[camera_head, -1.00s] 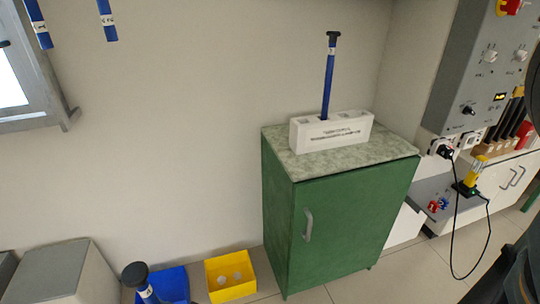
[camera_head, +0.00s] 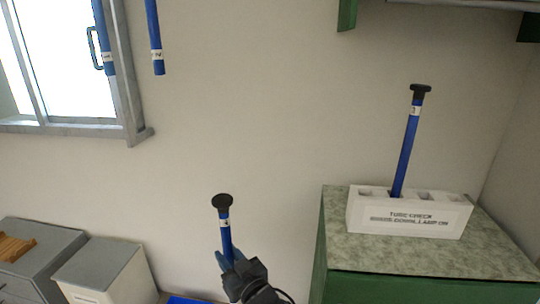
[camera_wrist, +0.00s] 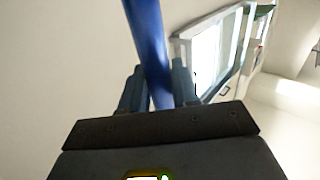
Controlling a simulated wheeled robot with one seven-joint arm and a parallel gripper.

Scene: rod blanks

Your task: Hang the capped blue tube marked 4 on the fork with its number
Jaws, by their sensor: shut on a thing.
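My gripper (camera_head: 230,262) is shut on a blue tube (camera_head: 226,240) with a black cap and a white label whose mark looks like a 4. The tube stands nearly upright, cap up, in front of the wall. In the wrist view the gripper (camera_wrist: 158,88) has its two fingers around the blue tube (camera_wrist: 150,45); the cap is out of that view. Two blue tubes, one at the far upper left (camera_head: 103,40) and one beside it (camera_head: 154,38), hang with labels near their lower ends. Their upper ends and any forks are out of view.
Another capped blue tube (camera_head: 407,145) stands slightly tilted in a white block (camera_head: 361,217) on a green cabinet (camera_head: 480,255) at right. A window (camera_head: 132,90) is at upper left. Grey boxes (camera_head: 60,250) are at lower left. Part of a green-edged shelf (camera_head: 347,14) shows at top right.

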